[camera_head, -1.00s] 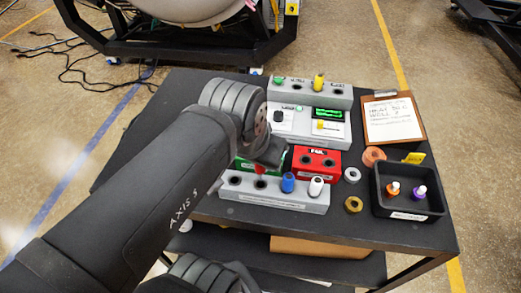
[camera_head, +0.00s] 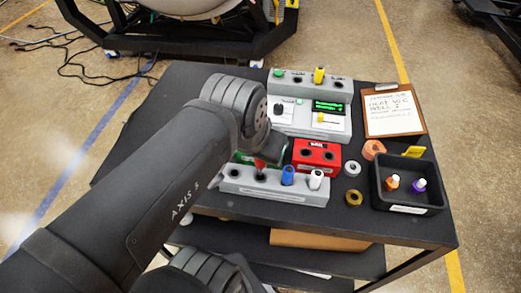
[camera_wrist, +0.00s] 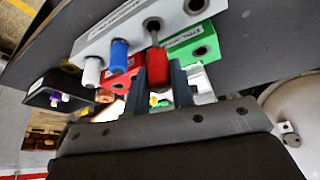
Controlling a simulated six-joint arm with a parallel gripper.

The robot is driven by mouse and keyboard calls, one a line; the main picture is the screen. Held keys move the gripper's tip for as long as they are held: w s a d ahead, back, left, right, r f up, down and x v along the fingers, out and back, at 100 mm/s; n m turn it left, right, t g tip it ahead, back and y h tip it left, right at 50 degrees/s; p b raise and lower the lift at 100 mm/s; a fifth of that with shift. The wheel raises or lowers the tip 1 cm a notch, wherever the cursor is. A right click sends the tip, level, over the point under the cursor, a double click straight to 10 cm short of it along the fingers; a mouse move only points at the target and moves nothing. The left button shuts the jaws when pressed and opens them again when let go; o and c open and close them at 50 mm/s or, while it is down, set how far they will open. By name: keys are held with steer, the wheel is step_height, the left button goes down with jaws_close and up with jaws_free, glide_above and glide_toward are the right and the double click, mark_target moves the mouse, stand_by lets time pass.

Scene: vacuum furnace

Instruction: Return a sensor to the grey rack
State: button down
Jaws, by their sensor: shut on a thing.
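My gripper (camera_wrist: 161,80) is shut on a red sensor (camera_wrist: 157,65), with one dark finger on each side of it. The red sensor also shows in the head view (camera_head: 260,163), partly hidden by my wrist. Its thin grey probe points at the grey rack (camera_wrist: 110,40), at a hole in the wrist view. I cannot tell whether the tip is inside the hole or just above it. In the head view the front grey rack (camera_head: 306,199) holds a blue sensor (camera_head: 288,175) and a white sensor (camera_head: 316,179). Its leftmost hole (camera_head: 236,173) is empty.
Behind the rack stand a red block (camera_head: 317,152) and a mostly hidden green block (camera_head: 243,157). A rear grey block (camera_head: 340,90) holds a yellow piece (camera_head: 319,75). A black tray (camera_head: 408,209) with orange and purple sensors stands right, near tape rolls (camera_head: 353,199).

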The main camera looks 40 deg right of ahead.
mark_target(261, 167)
steer(key=shift+f, duration=0.35)
steer(key=shift+f, duration=0.75)
steer(key=shift+f, duration=0.4)
steer(key=shift+f, duration=0.45)
steer(key=shift+f, duration=0.45)
stand_by(0.6)
steer(key=c, duration=0.7)
jaws_free()
steer(key=shift+c, duration=0.2)
steer(key=shift+r, duration=0.1)
steer(key=shift+r, duration=2.9)
